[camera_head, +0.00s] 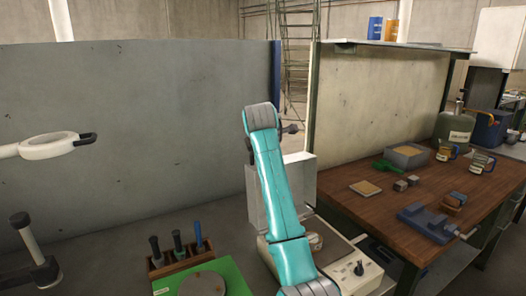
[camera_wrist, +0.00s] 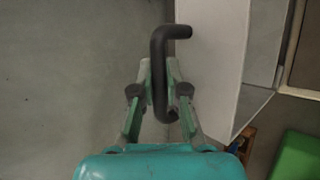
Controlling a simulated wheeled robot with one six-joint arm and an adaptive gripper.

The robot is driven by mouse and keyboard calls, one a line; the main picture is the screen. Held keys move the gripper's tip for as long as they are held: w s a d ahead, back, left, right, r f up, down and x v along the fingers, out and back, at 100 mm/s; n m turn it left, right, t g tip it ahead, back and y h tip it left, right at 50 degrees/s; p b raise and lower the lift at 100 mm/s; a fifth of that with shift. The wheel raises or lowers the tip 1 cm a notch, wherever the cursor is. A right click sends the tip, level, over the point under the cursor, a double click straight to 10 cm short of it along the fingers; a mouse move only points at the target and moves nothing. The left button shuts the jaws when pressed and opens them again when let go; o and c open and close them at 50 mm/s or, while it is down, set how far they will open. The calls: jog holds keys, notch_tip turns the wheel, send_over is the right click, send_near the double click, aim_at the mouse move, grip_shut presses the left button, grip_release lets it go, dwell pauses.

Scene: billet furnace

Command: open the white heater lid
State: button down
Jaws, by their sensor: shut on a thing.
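The white heater (camera_head: 361,271) stands on the bench in the head view, with a dark knob on its front. Its lid (camera_head: 303,177) stands up steeply from the base, and part of the heater's inside with a round plate shows below it. My arm hides part of the lid. In the wrist view the lid (camera_wrist: 213,55) is a pale panel on the right. A black bent handle (camera_wrist: 158,45) runs between the fingers of my gripper (camera_wrist: 159,75), which is shut on it. In the head view the fingers are mostly hidden behind my arm.
A grey partition (camera_head: 120,130) stands behind the bench. A green mat (camera_head: 235,275) and a wooden tool rack (camera_head: 180,262) lie left of the heater. A ring lamp (camera_head: 48,147) hangs at left. A wooden table (camera_head: 440,185) with blocks, tray and mugs stands at right.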

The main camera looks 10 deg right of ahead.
dwell(0.3)
jog(key=c, duration=1.2)
grip_release()
jog(key=shift+r, duration=0.1)
jog(key=v, duration=1.2)
jog(key=shift+w, duration=0.1)
